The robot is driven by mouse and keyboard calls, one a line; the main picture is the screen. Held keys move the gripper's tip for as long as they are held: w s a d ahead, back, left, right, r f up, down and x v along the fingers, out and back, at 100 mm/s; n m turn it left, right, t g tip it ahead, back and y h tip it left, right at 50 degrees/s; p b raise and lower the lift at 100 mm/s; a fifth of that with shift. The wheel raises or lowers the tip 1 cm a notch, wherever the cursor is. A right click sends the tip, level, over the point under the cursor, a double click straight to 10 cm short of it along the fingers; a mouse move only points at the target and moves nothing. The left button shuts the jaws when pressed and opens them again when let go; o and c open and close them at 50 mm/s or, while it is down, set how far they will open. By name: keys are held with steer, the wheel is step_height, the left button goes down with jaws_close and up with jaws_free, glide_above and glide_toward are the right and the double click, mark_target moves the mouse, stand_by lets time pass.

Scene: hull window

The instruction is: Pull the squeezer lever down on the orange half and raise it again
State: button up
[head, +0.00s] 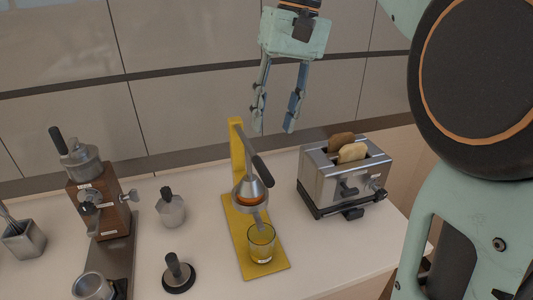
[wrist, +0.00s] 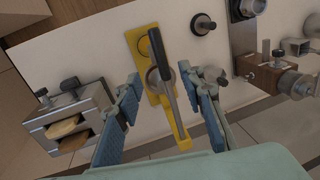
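The yellow squeezer (head: 240,160) stands upright on the counter, and it also shows between my fingers in the wrist view (wrist: 179,132). Its lever (head: 262,171) slopes down to the right from the post top, ending in a dark handle. The orange half (head: 249,199) shows as an orange band under the metal cone. A glass (head: 261,243) stands on the squeezer's base below it. My gripper (head: 273,130) is open and empty, pointing down above and behind the lever, apart from it in the head view. The orange is not clear in the wrist view.
A toaster (head: 325,184) with bread slices stands close on the right. A moka pot (head: 171,210), a tamper (head: 178,273) and a wooden coffee machine (head: 97,202) stand on the left. A tiled wall (head: 180,105) is behind. The counter's right front corner is clear.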

mark_target(264, 165)
steer(key=f, duration=0.3)
steer(key=a+f, duration=0.1)
steer(key=f, duration=0.2)
steer(key=a+f, duration=0.1)
steer(key=f, duration=0.3)
steer(key=shift+s+f+b, duration=0.1)
steer(key=shift+s+b, duration=0.2)
steer(key=shift+b, duration=0.05)
jaws_close()
